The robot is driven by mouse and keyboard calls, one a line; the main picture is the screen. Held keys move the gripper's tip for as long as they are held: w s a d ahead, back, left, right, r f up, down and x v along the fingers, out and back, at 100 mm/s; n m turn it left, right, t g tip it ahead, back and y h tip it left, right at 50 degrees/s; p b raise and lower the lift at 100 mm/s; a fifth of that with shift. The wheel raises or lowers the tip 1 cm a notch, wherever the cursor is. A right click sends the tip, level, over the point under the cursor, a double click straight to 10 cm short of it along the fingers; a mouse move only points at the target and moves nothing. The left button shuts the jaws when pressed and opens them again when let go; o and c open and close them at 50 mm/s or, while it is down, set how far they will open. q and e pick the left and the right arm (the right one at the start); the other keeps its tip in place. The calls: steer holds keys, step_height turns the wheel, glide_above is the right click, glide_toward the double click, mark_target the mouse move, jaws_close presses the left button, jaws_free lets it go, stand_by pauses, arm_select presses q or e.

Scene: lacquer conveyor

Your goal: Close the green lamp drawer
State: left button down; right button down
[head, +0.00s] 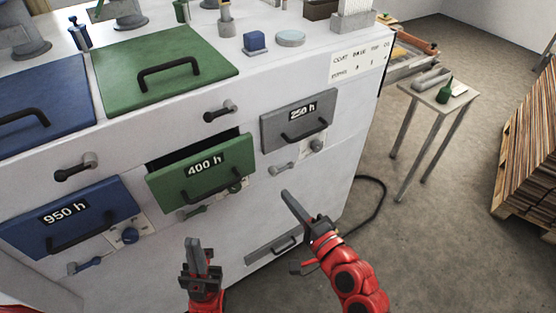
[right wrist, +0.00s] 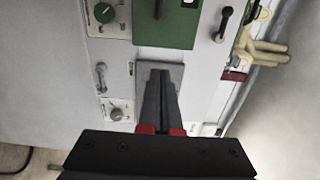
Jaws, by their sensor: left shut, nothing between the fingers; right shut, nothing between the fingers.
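The green lamp drawer (head: 200,178), labelled 400 h with a black bar handle, is in the middle of the white cabinet's front in the head view. It stands partly out, with a dark gap above its front. A green panel (right wrist: 180,28) at the top of the right wrist view appears to be the same drawer. My left gripper (head: 196,250) is shut and empty, below and apart from the drawer. My right gripper (head: 288,198) is shut and empty, right of and below the drawer. Its closed fingers also show in the right wrist view (right wrist: 160,80).
A blue 950 h drawer (head: 100,205) is at left and a grey 250 h drawer (head: 310,110) at right. Levers and knobs stick out around them. A low drawer (head: 268,252) lies behind my right gripper. A small table (head: 420,92) stands right; open floor surrounds it.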

steer(key=p, duration=0.5)
glide_toward(254, 156)
steer(key=x, duration=0.5)
steer(key=shift+w+a, duration=0.15)
steer(key=shift+a, duration=0.1)
steer(key=shift+w+a+f, duration=0.1)
steer(key=shift+w+a, duration=0.2)
steer(key=shift+w, duration=0.3)
steer(key=b+x, duration=0.1)
steer(key=x, duration=0.3)
steer(key=shift+w+a, duration=0.15)
steer(key=shift+w, duration=0.05)
steer(key=shift+s, duration=0.1)
